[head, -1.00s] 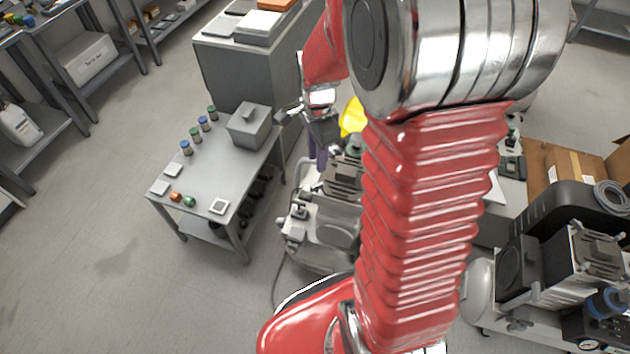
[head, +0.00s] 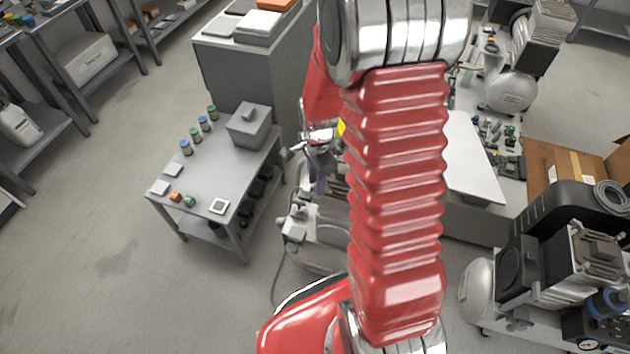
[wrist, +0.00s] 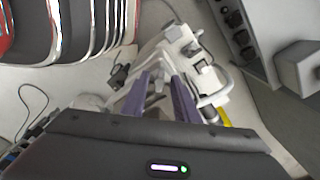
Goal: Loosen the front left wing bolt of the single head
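A grey compressor (head: 318,235) stands on the floor behind my arm in the head view, and my arm hides its right part. I take it for the single head, but cannot be sure. My gripper (head: 320,185), with purple fingers, hangs above its far end. In the wrist view my gripper (wrist: 161,80) shows its two fingers apart with nothing clearly held between them. Pale compressor parts (wrist: 185,50) lie beyond the fingertips. I cannot make out the front left wing bolt in either view.
A grey table (head: 215,170) with a lidded box and small coloured jars stands left of the compressor. A grey cabinet (head: 240,70) stands behind. Another compressor (head: 570,255) is at lower right, near a cardboard box (head: 565,165). Floor at left is clear.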

